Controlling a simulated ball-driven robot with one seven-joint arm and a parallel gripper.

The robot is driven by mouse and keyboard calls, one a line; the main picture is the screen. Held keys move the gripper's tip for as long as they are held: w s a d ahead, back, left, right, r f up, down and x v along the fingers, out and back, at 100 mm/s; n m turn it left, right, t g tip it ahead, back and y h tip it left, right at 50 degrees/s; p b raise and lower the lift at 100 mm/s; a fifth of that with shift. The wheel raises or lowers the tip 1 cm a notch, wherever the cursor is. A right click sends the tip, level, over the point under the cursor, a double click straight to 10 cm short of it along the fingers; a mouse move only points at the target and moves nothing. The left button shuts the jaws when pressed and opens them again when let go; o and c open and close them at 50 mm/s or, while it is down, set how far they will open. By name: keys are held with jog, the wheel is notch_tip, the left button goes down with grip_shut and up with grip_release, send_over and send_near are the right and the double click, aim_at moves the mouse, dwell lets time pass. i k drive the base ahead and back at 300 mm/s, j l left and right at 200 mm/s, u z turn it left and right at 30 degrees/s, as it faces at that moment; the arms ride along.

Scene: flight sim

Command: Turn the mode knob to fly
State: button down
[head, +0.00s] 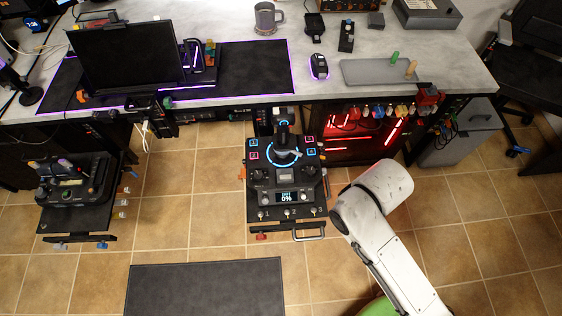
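A black control panel (262,200) with a joystick (283,137) stands in front of the desk, near the middle of the head view. A blue-lit ring surrounds the stick's base. A small display (287,197) on the panel reads 0%. Dark round knobs sit on both sides above the display, a left knob (259,176) and a right knob (310,171). I cannot tell which is the mode knob, and its labels and setting are too small to read. My white arm comes up from the lower right, right of the panel. My gripper is not in view.
A second control panel (72,218) stands at the left. The desk (340,45) holds a dark monitor (127,56), a mouse (319,66) and a mug (268,18). A dark mat (205,290) lies on the tiled floor. Floor around the middle panel is mostly clear.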

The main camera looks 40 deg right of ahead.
aim_at(311, 171)
jog(key=i+j, duration=0.1)
jog(key=j, duration=0.3)
jog(key=i+j, duration=0.1)
jog(key=j, duration=0.35)
jog(key=i+j+z, duration=0.1)
jog(key=j, duration=0.3)
